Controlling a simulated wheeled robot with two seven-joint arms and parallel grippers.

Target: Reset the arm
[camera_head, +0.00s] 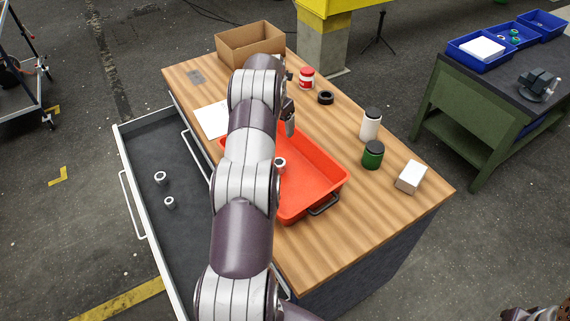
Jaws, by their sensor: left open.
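My left arm comes in from the bottom of the head view and stretches over the wooden workbench (420,195). My left gripper (290,118) is at its far end, above the back part of the red tray (318,165). It is open, and I see nothing held in it. The arm hides the left part of the tray. A small metal ring-like part (280,164) shows inside the tray beside the arm. My right gripper does not show. Only a bit of dark arm surface is at the bottom right corner.
A cardboard box (250,43) stands at the bench's far end. A red-and-white jar (306,78), a black ring (325,97), a white bottle (370,124), a green jar (373,155) and a white box (411,177) line the right side. An open drawer (165,240) holds two ring-like parts.

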